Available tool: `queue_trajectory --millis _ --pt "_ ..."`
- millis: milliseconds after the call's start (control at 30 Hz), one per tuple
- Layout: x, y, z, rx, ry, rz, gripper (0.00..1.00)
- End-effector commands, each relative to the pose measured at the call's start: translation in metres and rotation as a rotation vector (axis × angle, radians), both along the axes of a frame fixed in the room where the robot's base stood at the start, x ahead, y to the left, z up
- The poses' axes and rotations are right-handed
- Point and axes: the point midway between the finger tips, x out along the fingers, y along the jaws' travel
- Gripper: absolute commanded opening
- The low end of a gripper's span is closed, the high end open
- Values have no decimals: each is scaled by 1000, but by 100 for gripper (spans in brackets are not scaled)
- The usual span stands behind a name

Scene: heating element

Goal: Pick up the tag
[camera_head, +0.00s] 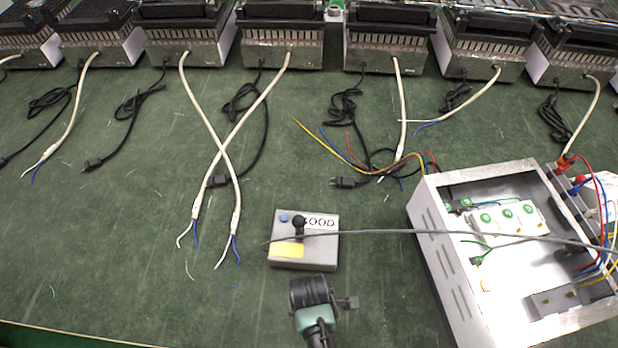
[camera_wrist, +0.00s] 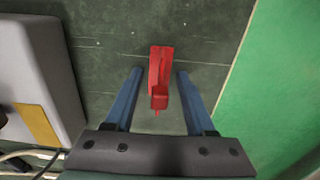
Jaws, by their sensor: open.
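A small red piece (camera_wrist: 159,78), the only thing in view that could be the tag, shows in the wrist view against the dark green work surface. It is narrow, with a pointed end toward my gripper. My gripper (camera_wrist: 153,76) is open, with one blue finger on each side of the red piece. Gaps show between both fingers and the piece. How far it sits below the fingertips I cannot tell. In the head view I cannot make out the red piece.
A grey control box (camera_head: 325,250) with a yellow label stands close by; it also shows in the wrist view (camera_wrist: 30,75). An open metal enclosure (camera_head: 440,260) with wires is at the right. A thin grey cable (camera_head: 400,232) crosses above the box. Heaters with cords line the back.

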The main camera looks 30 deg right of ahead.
Motion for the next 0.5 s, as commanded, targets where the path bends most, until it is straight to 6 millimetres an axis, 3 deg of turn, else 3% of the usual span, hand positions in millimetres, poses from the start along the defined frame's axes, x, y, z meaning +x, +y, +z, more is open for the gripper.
queue_trajectory --millis 67,367,500 --pt "0 0 0 0 0 0 55" --pt "0 0 1 0 0 0 3" --pt "0 0 1 0 0 0 0"
